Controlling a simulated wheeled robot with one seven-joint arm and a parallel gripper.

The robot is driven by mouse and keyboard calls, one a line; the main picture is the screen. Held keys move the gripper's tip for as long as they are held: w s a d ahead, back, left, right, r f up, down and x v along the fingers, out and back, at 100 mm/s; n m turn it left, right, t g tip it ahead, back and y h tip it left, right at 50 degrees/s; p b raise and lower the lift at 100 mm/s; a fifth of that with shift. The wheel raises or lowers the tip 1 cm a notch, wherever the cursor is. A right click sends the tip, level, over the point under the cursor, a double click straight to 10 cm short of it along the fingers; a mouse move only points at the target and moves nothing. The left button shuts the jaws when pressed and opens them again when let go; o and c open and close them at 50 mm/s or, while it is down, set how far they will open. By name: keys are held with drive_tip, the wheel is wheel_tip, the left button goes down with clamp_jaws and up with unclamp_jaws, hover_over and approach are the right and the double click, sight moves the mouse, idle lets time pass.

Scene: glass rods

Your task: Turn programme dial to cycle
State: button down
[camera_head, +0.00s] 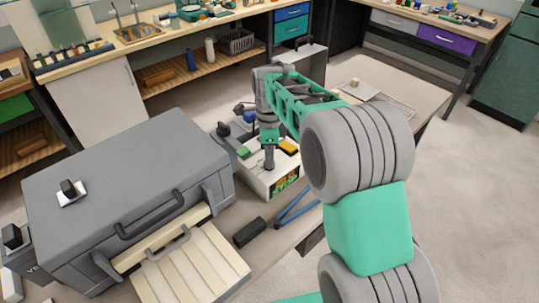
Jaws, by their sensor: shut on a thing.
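A white control box (258,184) stands on the bench in the middle, with a small lit screen (286,181) on its front. A green piece (243,152) and an orange piece (290,147) show on or beside its top. My gripper (269,163) points down over the top of the box and is shut on a small grey part there, which I take to be the programme dial. The fingers mostly hide the dial, so its pointer and markings cannot be read.
A large grey kiln-like box (120,165) with handles fills the left, with a pale slatted tray (190,270) in front. A black block (249,232) and blue tongs-like bars (296,209) lie near the bench's front edge. The bench at right (400,75) is fairly clear.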

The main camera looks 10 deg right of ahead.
drive_tip(key=shift+w+r+m, duration=0.1)
drive_tip(key=shift+m, duration=0.5)
drive_tip(key=c, duration=1)
unclamp_jaws()
drive_tip(key=shift+c, duration=0.2)
wheel_tip(320, 180, up, 8)
drive_tip(key=shift+f+b, duration=0.15)
drive_tip(key=shift+b, duration=0.35)
drive_tip(key=s+d+f+n+t, duration=0.1)
drive_tip(key=s+f+n, duration=0.1)
drive_tip(key=s+n, duration=0.8)
drive_tip(key=s+d+f+n+t, duration=0.1)
drive_tip(key=s+f+n+t, duration=0.1)
drive_tip(key=s+n, duration=0.8)
drive_tip(key=shift+s+d+n+t, duration=0.25)
drive_tip(key=shift+s+n+t, duration=0.1)
drive_tip(key=shift+n, duration=0.45)
